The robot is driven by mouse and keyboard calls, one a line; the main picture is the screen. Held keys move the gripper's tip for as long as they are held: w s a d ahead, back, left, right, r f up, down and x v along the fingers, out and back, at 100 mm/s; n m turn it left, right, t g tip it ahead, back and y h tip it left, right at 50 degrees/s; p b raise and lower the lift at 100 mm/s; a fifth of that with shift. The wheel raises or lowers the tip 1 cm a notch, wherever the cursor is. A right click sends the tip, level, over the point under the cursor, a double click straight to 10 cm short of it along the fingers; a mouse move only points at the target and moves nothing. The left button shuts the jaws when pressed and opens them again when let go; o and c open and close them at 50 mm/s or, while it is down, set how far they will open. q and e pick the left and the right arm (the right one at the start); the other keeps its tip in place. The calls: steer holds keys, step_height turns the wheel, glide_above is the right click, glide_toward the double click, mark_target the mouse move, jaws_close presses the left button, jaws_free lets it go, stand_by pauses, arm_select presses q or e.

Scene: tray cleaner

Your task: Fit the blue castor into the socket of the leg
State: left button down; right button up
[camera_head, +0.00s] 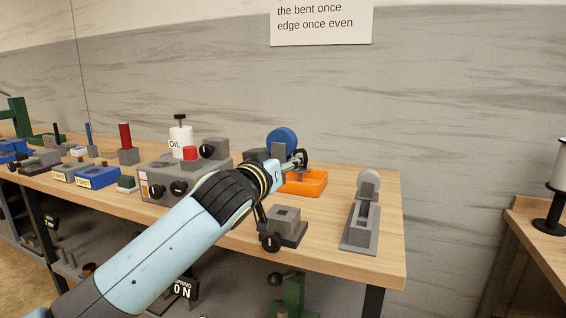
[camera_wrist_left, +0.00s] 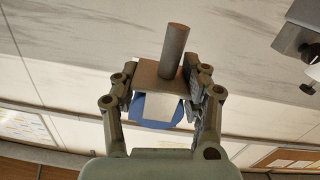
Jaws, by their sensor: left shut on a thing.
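The blue castor (camera_head: 283,136) is held up above the back of the workbench, its blue wheel uppermost in the head view. My left gripper (camera_head: 292,160) is shut on it. In the left wrist view the castor's grey stem (camera_wrist_left: 174,50) points up the picture, with its bracket and blue wheel (camera_wrist_left: 151,112) between the fingers of my left gripper (camera_wrist_left: 164,100). A grey block with a square recess (camera_head: 286,216) and a black knob stands in front of the gripper, apart from the castor; I cannot tell whether it is the leg's socket. My right gripper is not in view.
An orange tray (camera_head: 316,187) lies behind my left wrist. A long grey stand with a grey wheel (camera_head: 361,221) is at the right. The grey control box (camera_head: 158,184), oil bottle (camera_head: 179,140) and several blocks fill the left. Bare wood lies around the right stand.

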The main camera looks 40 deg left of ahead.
arm_select(q)
steer(key=shift+d+f+b, duration=0.1)
steer(key=shift+f+b, duration=0.3)
steer(key=shift+f, duration=0.05)
step_height(320, 180, down, 4)
steer(key=b, duration=0.3)
steer(key=shift+r, duration=0.25)
steer(key=shift+f+b, duration=0.45)
steer(key=shift+f, duration=0.25)
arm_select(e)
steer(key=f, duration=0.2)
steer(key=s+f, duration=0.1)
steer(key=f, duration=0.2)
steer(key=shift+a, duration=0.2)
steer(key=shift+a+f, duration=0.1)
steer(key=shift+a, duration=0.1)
arm_select(q)
steer(key=shift+f+b, duration=0.65)
steer(key=shift+b, duration=0.05)
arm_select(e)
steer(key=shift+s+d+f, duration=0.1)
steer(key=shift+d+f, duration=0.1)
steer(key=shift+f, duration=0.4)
arm_select(q)
steer(key=shift+f+b, duration=1.2)
steer(key=shift+f, duration=0.15)
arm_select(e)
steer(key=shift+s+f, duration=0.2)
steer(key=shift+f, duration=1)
